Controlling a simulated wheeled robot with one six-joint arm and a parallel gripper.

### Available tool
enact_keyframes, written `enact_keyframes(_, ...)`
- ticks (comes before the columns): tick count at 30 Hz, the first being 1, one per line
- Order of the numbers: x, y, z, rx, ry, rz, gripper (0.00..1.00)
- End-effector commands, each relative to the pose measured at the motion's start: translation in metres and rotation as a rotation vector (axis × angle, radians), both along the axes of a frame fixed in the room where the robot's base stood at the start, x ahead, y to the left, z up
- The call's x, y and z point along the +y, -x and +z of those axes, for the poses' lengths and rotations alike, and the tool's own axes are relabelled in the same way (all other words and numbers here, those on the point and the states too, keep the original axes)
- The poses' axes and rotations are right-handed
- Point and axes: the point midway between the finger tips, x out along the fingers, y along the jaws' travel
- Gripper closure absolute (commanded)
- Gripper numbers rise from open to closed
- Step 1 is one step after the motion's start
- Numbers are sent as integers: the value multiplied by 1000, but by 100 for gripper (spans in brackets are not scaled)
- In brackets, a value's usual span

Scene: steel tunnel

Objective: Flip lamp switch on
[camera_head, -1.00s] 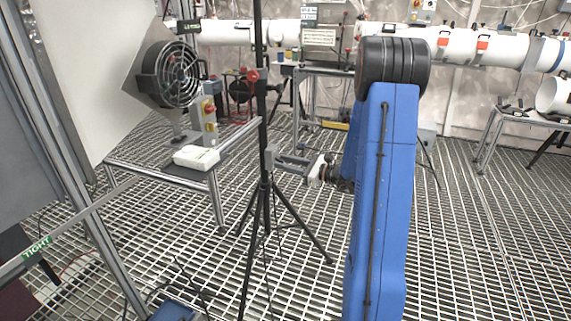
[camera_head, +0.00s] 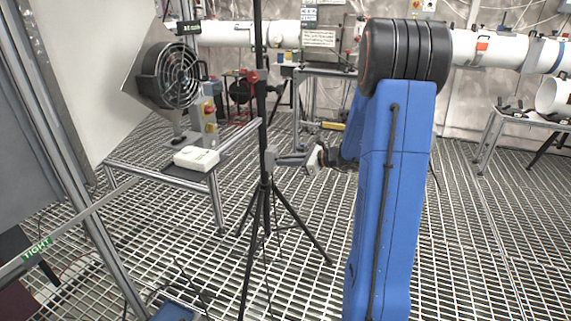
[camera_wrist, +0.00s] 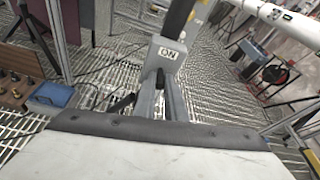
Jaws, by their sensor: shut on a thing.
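The lamp switch shows in the wrist view as a pale grey box (camera_wrist: 167,57) with a dark letter label, fixed to a dark pole. My gripper (camera_wrist: 163,84) reaches up to the lower part of this box. The switch itself is too small to read there. No lamp head shows clearly.
A bench (camera_head: 213,186) at left holds a round caged fan (camera_head: 178,75), a box with red and yellow buttons (camera_head: 208,112) and a white box (camera_head: 196,158). The tripod legs spread over the grated floor. A white pipe (camera_head: 235,33) runs along the back.

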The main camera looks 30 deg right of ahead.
Motion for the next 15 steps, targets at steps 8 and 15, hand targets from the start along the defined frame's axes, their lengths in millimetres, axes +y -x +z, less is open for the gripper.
enact_keyframes(8,2,-2,12,178,147,1,100)
enact_keyframes(15,3,-4,17,288,229,1,100)
